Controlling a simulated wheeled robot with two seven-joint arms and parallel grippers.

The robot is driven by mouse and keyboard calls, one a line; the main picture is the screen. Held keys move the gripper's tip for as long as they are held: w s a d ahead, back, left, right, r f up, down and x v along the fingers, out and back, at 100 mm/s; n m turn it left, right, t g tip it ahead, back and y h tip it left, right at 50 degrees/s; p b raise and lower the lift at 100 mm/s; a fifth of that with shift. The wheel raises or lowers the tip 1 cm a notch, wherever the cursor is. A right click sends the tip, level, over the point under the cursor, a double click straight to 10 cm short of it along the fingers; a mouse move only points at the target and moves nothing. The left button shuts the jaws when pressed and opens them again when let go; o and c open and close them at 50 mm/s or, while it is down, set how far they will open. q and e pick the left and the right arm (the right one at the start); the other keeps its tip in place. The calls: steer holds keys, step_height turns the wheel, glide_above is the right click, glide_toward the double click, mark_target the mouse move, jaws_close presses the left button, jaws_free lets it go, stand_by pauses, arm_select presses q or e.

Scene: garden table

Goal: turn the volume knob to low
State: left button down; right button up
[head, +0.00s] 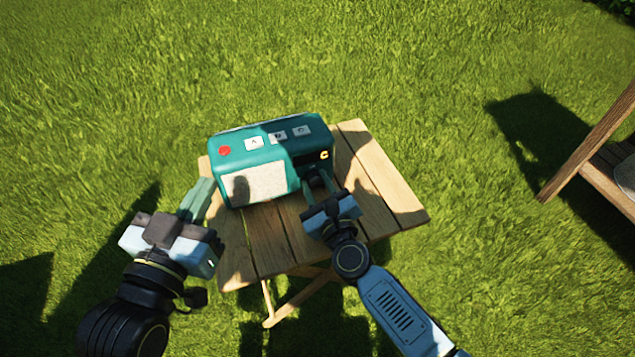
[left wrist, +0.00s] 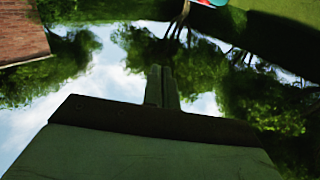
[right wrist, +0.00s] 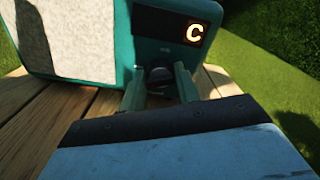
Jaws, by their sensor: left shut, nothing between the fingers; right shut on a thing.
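A teal radio (head: 270,160) with a pale speaker panel sits on a slatted wooden table. In the right wrist view, a dark round knob (right wrist: 159,77) is on the radio's front (right wrist: 120,45), below a lit display (right wrist: 193,33) reading "C". My right gripper (head: 322,180) is shut on the knob, with a finger on either side of it in the right wrist view (right wrist: 160,88). The knob's pointer is too dark to read. My left gripper (head: 200,195) is shut and empty, left of the radio and apart from it; its fingers touch in the left wrist view (left wrist: 161,85).
The wooden table (head: 385,185) has bare slats right of the radio. A wooden structure (head: 595,150) stands on the grass at far right.

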arm_select(q)
steer(key=shift+a+f+g, duration=0.15)
steer(key=shift+f+g, duration=0.45)
steer(key=shift+f, duration=0.2)
arm_select(e)
steer(key=shift+n, duration=1)
arm_select(q)
steer(key=shift+f, duration=0.1)
arm_select(e)
steer(key=o, duration=0.9)
steer(key=shift+o, duration=0.2)
steer(key=shift+s, duration=0.2)
arm_select(q)
steer(key=s+a+f+g+y+p, duration=0.2)
steer(key=s+a+f+g, duration=0.1)
steer(key=f+g, duration=0.3)
step_height(320, 180, down, 2)
steer(key=shift+s+f+y+p, duration=0.1)
steer(key=shift+s+y+p, duration=0.25)
steer(key=shift+s, duration=0.2)
arm_select(e)
steer(key=v, duration=1.3)
